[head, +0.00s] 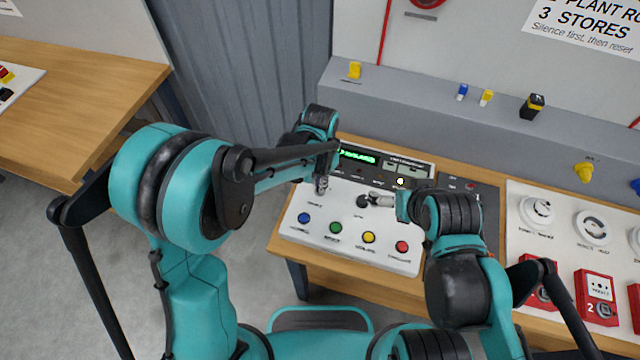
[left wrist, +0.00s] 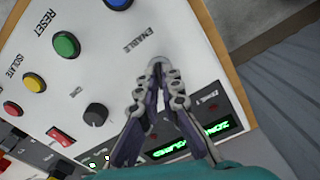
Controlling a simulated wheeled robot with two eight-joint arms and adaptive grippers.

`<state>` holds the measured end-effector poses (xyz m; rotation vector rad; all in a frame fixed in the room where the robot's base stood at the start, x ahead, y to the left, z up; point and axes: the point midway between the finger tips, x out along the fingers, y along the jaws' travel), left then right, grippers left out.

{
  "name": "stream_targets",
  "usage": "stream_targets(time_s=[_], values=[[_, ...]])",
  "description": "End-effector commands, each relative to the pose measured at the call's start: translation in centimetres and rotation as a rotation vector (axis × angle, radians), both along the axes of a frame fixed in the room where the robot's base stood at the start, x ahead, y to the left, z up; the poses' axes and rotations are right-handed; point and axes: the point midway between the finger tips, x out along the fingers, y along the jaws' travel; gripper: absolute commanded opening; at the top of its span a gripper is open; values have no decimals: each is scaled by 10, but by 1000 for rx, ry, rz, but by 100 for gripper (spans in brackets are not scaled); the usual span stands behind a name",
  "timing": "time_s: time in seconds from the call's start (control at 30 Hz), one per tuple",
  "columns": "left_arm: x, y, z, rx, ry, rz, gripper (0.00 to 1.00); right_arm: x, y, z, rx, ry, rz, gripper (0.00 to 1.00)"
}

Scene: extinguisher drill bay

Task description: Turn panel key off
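The white control panel (head: 322,216) lies on the wooden bench, with a lit green display (head: 357,156). My left gripper (head: 321,185) is over the panel's left part. In the left wrist view its fingertips (left wrist: 160,76) come together beside the ENABLE label (left wrist: 138,40). A small light grey piece, apparently the panel key (left wrist: 157,63), shows at the tips. The fingers hide most of it, so its angle cannot be read.
Blue (head: 304,218), green (head: 335,228), yellow (head: 369,237) and red (head: 402,247) buttons line the panel's front. A grey ledge (head: 420,105) with small switches runs behind. Red call points (head: 597,297) and round white devices stand at right. Another wooden table (head: 70,90) is at left.

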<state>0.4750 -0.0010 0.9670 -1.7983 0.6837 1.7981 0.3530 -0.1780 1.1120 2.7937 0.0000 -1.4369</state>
Motion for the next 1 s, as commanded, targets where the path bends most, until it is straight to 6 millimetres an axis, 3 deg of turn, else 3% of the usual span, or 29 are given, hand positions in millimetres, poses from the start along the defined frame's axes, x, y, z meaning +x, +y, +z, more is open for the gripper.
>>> stream_targets(time_s=[0.5,1.0], values=[[0,0,-1,0,0,354,0,0,0,-10,0,0,0,99],[0,0,0,1,1,429,0,0,0,-11,0,0,0,99]])
